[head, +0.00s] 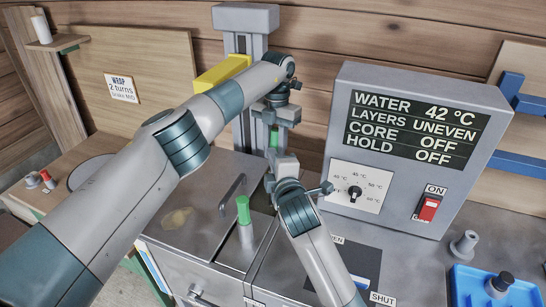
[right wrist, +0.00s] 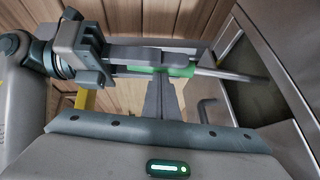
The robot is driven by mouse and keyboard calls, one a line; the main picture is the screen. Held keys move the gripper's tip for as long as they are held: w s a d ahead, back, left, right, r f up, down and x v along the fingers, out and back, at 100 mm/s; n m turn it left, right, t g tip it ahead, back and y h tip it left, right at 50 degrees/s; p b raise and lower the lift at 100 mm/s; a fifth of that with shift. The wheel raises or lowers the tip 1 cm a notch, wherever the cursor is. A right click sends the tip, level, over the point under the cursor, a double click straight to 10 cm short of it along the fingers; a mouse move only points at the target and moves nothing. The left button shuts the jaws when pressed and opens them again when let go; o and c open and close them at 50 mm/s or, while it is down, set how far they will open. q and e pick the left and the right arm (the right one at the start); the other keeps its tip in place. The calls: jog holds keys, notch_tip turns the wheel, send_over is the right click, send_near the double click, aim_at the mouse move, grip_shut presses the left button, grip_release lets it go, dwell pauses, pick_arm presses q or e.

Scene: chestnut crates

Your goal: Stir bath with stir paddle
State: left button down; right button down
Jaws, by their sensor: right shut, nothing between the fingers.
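The stir paddle shows in the right wrist view as a green handle (right wrist: 178,70) with a pale shaft running right toward the dark opening of the steel bath (right wrist: 262,92). In the head view green (head: 273,138) shows between my two grippers. My left gripper (right wrist: 150,56) lies along this handle; whether its jaws are closed on it is unclear. My right gripper (head: 280,160) is shut and empty; its fingertips (right wrist: 165,86) are close to the handle, contact unclear. The paddle's lower end is hidden.
A grey control box (head: 415,150) reads WATER 42 °C and LAYERS UNEVEN. A green-topped grey post (head: 243,212) stands near the bent lid handle (head: 232,190). A yellow part (head: 222,72) sits behind my left arm. A blue tray (head: 495,285) is at lower right.

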aim_at(276, 126)
pick_arm(q)
jog(key=shift+d+r, duration=0.1)
jog(key=shift+r, duration=0.1)
jog(key=shift+s+f, duration=0.1)
pick_arm(e)
jog(key=shift+w+d+g, duration=0.3)
jog(key=shift+w+d, duration=0.25)
jog(key=shift+w, duration=0.35)
pick_arm(q)
jog(key=c, duration=1.5)
grip_release()
jog(key=shift+o, duration=0.2)
pick_arm(e)
jog(key=shift+a, duration=0.1)
pick_arm(q)
jog(key=shift+r, duration=0.4)
jog(key=r, duration=0.4)
jog(key=w+r, duration=0.1)
jog(key=r, duration=0.1)
jog(key=shift+r, duration=0.25)
pick_arm(e)
jog(key=shift+s+a, duration=0.15)
